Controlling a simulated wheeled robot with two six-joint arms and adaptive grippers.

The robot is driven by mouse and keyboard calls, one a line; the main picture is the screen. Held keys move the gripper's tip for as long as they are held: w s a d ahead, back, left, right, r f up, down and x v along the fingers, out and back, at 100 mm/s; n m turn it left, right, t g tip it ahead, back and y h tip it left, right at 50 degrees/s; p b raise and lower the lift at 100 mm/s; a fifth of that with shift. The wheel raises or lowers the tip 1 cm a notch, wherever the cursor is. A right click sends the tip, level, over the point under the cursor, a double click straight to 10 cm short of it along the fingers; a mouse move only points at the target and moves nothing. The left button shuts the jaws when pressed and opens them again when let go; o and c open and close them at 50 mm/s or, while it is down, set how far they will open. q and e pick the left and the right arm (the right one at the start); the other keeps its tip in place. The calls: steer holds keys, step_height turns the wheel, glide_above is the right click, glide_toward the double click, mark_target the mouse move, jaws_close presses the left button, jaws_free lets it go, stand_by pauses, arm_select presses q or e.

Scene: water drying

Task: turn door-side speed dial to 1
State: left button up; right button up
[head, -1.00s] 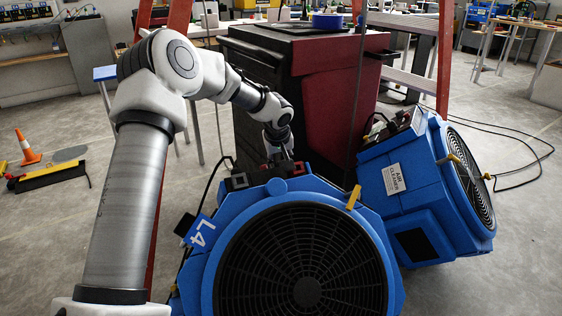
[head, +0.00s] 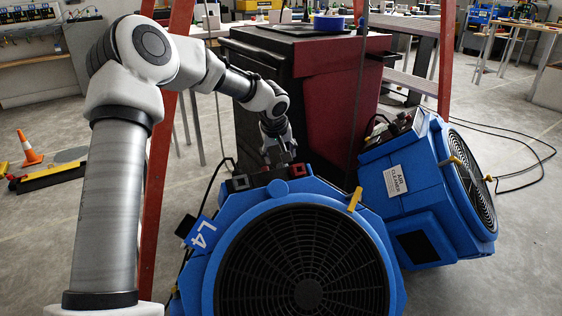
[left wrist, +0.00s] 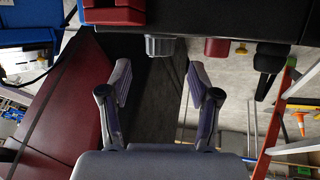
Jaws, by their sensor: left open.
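The blue fan marked L4 (head: 205,237) stands in front, with a black control panel (head: 265,180) on its top rear edge. My left gripper (head: 280,157) is just behind that panel in the head view; its fingertips are partly hidden. In the left wrist view my left gripper (left wrist: 158,84) is open and empty. A grey ribbed dial (left wrist: 160,46) sticks out from the panel's dark edge, just beyond and between the two fingertips. I see no finger touching it. Its setting and markings cannot be read. My right gripper is not in view.
A second blue unit labelled air cleaner (head: 397,180) leans at the right. A dark red and black cabinet (head: 325,85) stands close behind the fan. Red ladder legs (head: 160,180) rise nearby. A red knob (left wrist: 217,47) sits beside the grey dial.

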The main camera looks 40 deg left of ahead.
arm_select(q)
steer(key=v, duration=0.7)
steer(key=shift+r, duration=0.25)
steer(key=shift+d, duration=0.1)
